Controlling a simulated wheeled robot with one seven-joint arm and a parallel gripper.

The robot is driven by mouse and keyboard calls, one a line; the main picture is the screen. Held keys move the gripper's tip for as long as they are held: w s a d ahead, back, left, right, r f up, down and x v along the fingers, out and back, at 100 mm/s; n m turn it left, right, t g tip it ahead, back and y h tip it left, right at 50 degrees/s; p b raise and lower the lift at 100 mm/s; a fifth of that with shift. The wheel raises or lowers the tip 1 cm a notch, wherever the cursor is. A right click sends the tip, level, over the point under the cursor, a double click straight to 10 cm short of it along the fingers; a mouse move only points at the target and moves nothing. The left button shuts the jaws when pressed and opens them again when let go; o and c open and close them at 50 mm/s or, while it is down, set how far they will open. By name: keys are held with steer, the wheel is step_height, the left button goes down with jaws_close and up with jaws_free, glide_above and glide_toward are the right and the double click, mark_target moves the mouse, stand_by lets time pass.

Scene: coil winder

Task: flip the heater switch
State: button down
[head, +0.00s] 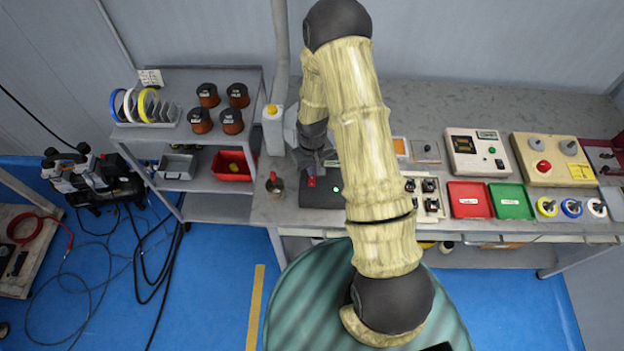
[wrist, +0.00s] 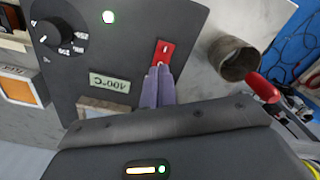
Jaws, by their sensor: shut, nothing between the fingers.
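The heater's dark panel (wrist: 75,75) fills the left of the wrist view, with a black dial (wrist: 52,36), a lit green lamp (wrist: 109,17) and an upside-down 400°C label (wrist: 110,82). The heater switch is on a red plate (wrist: 166,50) near the panel's right edge. My gripper (wrist: 161,70) is shut and empty, its tips over the near end of the red plate. I cannot tell whether they touch the switch. In the head view, the red plate (head: 311,181) and lamp (head: 337,189) show just below my gripper (head: 311,172); my arm hides part of the panel.
A metal cup (wrist: 234,59) with a red-handled tool (wrist: 263,87) stands close beside the panel. A white bottle (head: 273,130) stands behind it on the bench. Red (head: 469,200) and green (head: 511,202) trays lie to the right, beyond my arm.

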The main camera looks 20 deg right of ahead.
steer(key=shift+f+b, duration=0.6)
steer(key=shift+f, duration=0.25)
stand_by(0.5)
steer(key=shift+r, duration=0.1)
steer(key=shift+r+p, duration=2.4)
steer(key=shift+r, duration=1.05)
steer(key=s+r+m+t+b, duration=0.1)
steer(key=s+r+b, duration=0.1)
steer(key=s+r, duration=0.5)
steer(key=s+r+m+t+b, duration=0.1)
steer(key=s+r, duration=0.6)
steer(key=r, duration=0.6)
steer(key=shift+s+t+b, duration=0.2)
steer(key=shift+t+b, duration=0.1)
steer(key=shift+b, duration=0.1)
